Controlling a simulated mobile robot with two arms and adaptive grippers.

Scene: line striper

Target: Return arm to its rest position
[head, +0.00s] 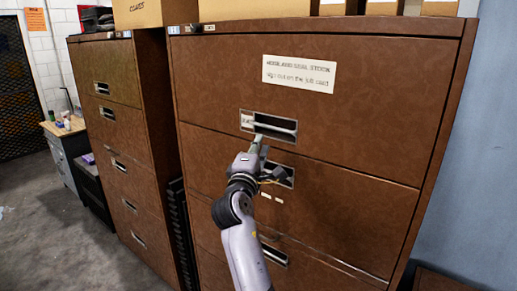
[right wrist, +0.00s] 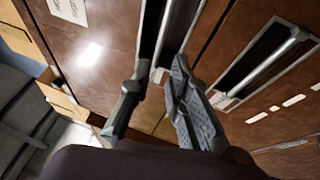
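A large brown filing cabinet (head: 330,110) fills the middle of the head view, its drawers looking closed. Its top drawer has a recessed handle (head: 275,127) with a metal bar; the handle also shows in the right wrist view (right wrist: 178,28). My right gripper (head: 260,142) is raised in front of this handle, fingertips at its lower edge. In the right wrist view my right gripper (right wrist: 160,70) has its two fingers apart, with the handle's end just beyond the tips. I cannot tell whether they touch it. My left gripper is not in view.
A second brown cabinet (head: 120,120) stands at left, with a narrow dark gap between the two. Cardboard boxes (head: 150,12) sit on top. A small desk (head: 65,130) stands farther back. Grey floor (head: 60,245) is open at lower left. A blue-grey wall (head: 480,170) is at right.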

